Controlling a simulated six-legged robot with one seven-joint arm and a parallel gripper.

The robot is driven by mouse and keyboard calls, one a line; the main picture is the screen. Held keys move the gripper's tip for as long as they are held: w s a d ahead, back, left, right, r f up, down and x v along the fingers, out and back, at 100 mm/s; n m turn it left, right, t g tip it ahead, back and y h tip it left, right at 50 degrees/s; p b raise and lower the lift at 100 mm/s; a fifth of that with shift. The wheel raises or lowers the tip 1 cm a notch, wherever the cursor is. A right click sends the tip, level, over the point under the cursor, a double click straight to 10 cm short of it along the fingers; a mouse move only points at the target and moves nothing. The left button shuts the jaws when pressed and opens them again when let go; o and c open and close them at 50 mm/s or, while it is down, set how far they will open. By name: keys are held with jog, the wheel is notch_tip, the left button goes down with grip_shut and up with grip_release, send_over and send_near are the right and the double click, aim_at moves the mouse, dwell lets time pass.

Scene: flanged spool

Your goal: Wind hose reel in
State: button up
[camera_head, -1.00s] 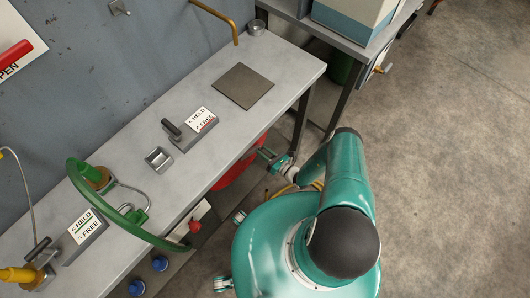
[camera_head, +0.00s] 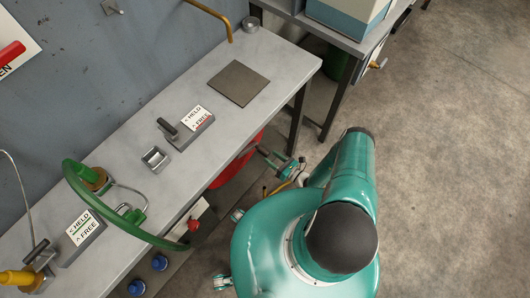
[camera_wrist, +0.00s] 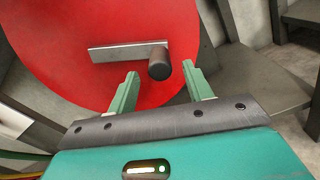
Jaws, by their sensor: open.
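The hose reel (camera_head: 229,172) is a red disc under the bench, partly hidden by the bench top in the head view. In the wrist view its red face (camera_wrist: 95,82) carries a flat grey crank arm (camera_wrist: 115,52) with a dark cylindrical knob (camera_wrist: 159,66) at its right end. My gripper (camera_wrist: 161,82) is open, its two green fingers pointing at the reel. In the head view my gripper (camera_head: 272,158) is just right of the reel, beside the bench.
A bench leg (camera_head: 298,117) stands near my gripper. Floor at right is clear.

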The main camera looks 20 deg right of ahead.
jog(key=v, duration=0.7)
